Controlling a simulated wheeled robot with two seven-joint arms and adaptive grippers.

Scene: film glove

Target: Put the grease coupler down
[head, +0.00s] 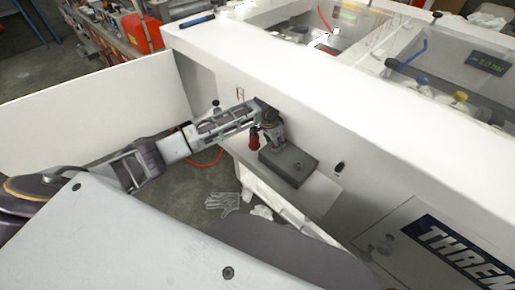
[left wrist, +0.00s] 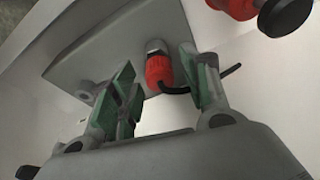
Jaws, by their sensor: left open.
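What looks like the grease coupler, a small red cylinder with a metallic end (left wrist: 158,70), shows in the left wrist view between the spread fingers of my left gripper (left wrist: 155,85). A thin black curved piece is beside it. It appears against the edge of a grey surface; I cannot tell whether it rests there or touches a finger. In the head view my left gripper (head: 278,143) is open, pointing down just above a grey box (head: 290,166) beside the white machine wall. The coupler cannot be made out there. My right gripper is not in view.
A red fitting (head: 253,139) is on the wall left of the gripper; a red and black part (left wrist: 285,14) shows at the wrist view's upper right. The white machine ledge (head: 330,95) runs behind. A glove (head: 222,202) lies on the floor below.

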